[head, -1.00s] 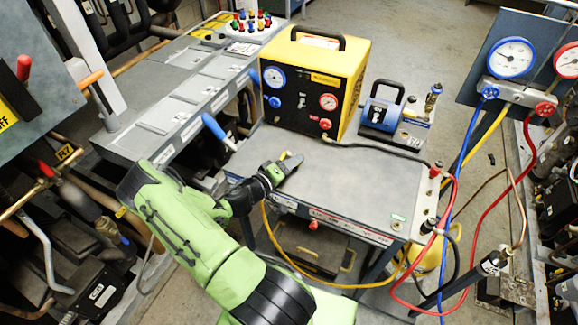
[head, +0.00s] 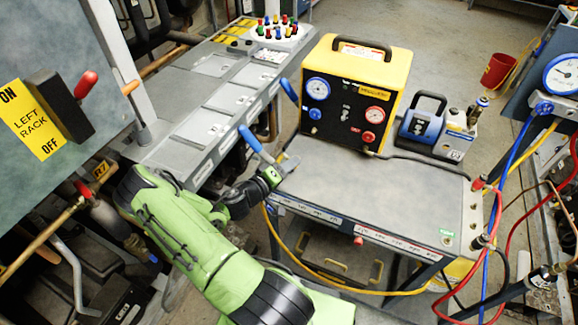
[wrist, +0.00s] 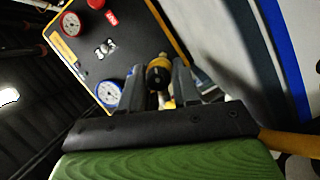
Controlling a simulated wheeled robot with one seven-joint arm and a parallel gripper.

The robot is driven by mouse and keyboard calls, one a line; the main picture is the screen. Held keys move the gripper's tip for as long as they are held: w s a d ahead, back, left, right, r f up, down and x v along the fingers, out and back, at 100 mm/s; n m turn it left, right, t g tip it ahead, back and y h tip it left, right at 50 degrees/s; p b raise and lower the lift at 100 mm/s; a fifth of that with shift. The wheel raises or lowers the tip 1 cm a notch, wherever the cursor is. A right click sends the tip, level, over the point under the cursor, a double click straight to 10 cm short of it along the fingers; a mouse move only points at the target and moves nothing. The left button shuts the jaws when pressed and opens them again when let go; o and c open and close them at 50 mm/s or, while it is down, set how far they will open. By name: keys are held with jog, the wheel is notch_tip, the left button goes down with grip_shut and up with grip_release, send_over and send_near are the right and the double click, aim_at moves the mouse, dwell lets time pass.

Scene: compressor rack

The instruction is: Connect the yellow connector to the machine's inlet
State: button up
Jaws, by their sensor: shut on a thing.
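The machine (head: 348,92) is a yellow box with a black front panel, a blue gauge at left and a red gauge at right, standing at the back of the grey cart. Its panel (wrist: 118,50) also shows tilted in the wrist view. My gripper (head: 286,165) is over the cart's left edge, in front of the machine and apart from it. In the wrist view the fingers (wrist: 157,82) are shut on the yellow connector (wrist: 158,72), whose dark round end points toward the panel. In the head view the connector is too small to make out. I cannot tell which port is the inlet.
The cart top (head: 370,195) is mostly clear. A blue pump (head: 422,125) stands right of the machine. A blue-handled lever (head: 255,142) is close to my gripper. A yellow hose (head: 290,262) hangs below the cart's front edge. Red and blue hoses hang at the right.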

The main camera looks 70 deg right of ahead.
jog(key=d, duration=0.3)
jog(key=s+d, duration=0.1)
jog(key=d, duration=0.7)
jog(key=shift+s+p, duration=0.2)
jog(key=shift+p, duration=0.2)
jog(key=shift+d+b, duration=0.4)
jog(key=shift+d, duration=0.25)
jog(key=shift+a+r, duration=0.1)
jog(key=shift+a, duration=0.05)
jog(key=shift+s+d+b, duration=0.1)
jog(key=shift+d+b, duration=0.25)
jog(key=shift+b, duration=0.3)
jog(key=o, duration=1.8)
jog(key=shift+a, duration=0.1)
jog(key=shift+a+f, duration=0.1)
jog(key=shift+f, duration=0.1)
